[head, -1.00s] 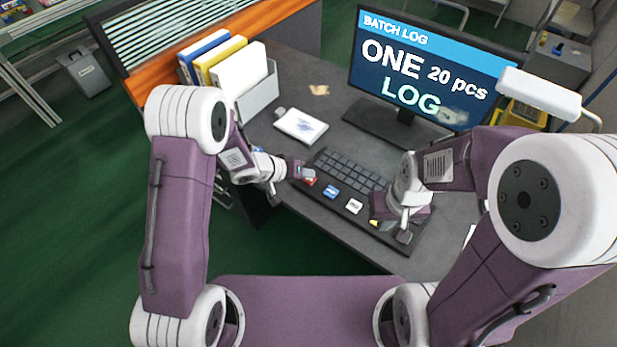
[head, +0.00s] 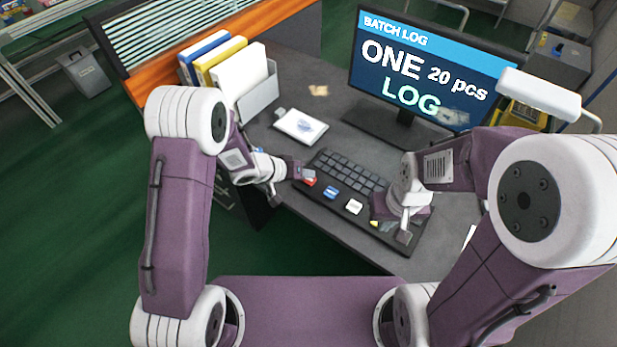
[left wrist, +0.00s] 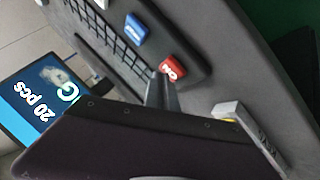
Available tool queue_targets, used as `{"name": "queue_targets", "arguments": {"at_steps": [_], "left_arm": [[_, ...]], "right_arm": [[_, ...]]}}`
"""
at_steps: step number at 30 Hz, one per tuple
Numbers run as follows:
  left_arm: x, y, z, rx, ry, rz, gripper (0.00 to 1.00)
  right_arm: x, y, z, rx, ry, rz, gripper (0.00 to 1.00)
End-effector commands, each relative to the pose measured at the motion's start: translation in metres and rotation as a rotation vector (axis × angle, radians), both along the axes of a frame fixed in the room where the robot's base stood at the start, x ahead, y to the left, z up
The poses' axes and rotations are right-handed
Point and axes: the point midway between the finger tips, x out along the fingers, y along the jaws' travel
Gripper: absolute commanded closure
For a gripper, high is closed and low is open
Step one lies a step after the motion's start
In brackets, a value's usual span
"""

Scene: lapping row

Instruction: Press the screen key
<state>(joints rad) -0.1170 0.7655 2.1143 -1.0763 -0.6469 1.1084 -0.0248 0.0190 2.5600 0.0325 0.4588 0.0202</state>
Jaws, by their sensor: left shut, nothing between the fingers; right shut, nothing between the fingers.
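The screen (head: 435,70) stands at the back of the desk and reads "BATCH LOG", "ONE 20 pcs", "LOG". A black keyboard (head: 345,172) lies in front of it, with large coloured keys along its near edge: a red key (head: 309,179), a blue key (head: 331,192), a white key (head: 354,206) and a yellow one partly hidden. My left gripper (head: 298,172) is shut and empty beside the red key. In the left wrist view its fingertips reach close to the red key (left wrist: 172,68); contact cannot be told. My right gripper (head: 404,236) is shut and empty over the keyboard's right end, hiding keys there.
A white pad (head: 300,126) lies left of the keyboard. Binders (head: 222,62) and a grey file holder (head: 258,98) stand at the desk's back left. A yellow object (head: 522,116) is behind my right arm. The desk's near edge is close below the keyboard.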

Motion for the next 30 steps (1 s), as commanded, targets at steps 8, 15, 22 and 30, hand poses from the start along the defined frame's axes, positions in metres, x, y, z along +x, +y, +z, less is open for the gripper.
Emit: {"name": "queue_targets", "arguments": {"at_steps": [8,15,22,30], "left_arm": [[0.0000,0.0000,0.0000,0.000,0.000,0.000,1.00],[0.0000,-0.0001,-0.0007,0.000,0.000,0.000,1.00],[-0.0003,-0.0002,-0.0091,0.000,0.001,0.000,1.00],[-0.0003,0.0000,-0.0091,0.000,0.001,-0.001,1.00]], "right_arm": [[0.0000,0.0000,0.0000,0.000,0.000,0.000,1.00],[0.0000,0.0000,-0.0001,0.000,0.000,0.000,1.00],[0.0001,0.0000,-0.0006,0.000,0.000,0.000,1.00],[0.0000,0.0000,-0.0004,0.000,0.000,0.000,1.00]]}}
